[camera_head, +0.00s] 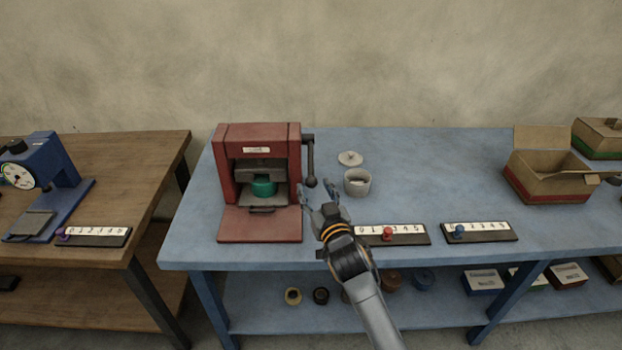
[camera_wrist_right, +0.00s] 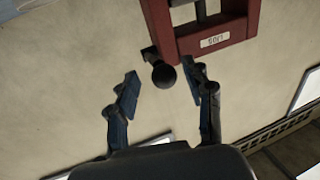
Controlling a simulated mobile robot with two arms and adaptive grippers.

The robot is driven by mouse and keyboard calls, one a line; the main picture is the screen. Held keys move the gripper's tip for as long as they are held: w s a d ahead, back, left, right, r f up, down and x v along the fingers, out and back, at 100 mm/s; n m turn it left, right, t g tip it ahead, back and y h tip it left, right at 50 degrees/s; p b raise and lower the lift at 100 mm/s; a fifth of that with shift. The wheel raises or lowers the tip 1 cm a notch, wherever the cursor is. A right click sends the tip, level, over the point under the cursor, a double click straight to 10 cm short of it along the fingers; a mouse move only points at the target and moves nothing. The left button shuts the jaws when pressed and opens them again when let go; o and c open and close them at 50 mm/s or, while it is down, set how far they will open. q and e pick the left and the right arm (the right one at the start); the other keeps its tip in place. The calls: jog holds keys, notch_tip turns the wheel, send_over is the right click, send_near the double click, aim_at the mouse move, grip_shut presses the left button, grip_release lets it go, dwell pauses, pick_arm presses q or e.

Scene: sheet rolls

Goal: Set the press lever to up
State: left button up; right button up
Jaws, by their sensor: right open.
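The red press (camera_head: 224,172) stands on the blue table with a teal piece (camera_head: 264,187) inside it. Its dark lever (camera_head: 310,160) is on the right side and points down, with a round knob at its lower end. My right gripper (camera_head: 318,191) is open and beside the knob in the head view. In the right wrist view the knob (camera_wrist_right: 164,75) shows between the open fingertips of my right gripper (camera_wrist_right: 161,79), with no finger visibly closed on it. Part of the red press (camera_wrist_right: 228,28) shows at the top. My left gripper is not in view.
A grey pot (camera_head: 357,184) and its lid (camera_head: 350,158) stand right of the lever. Two number strips, one with a red peg (camera_head: 388,234) and one with a blue peg (camera_head: 459,231), lie near the front edge. An open cardboard box (camera_head: 545,185) is farther right. A blue machine (camera_head: 50,165) stands on the wooden table.

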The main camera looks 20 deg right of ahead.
aim_at(313, 185)
jog(key=shift+w, duration=1.95)
grip_shut()
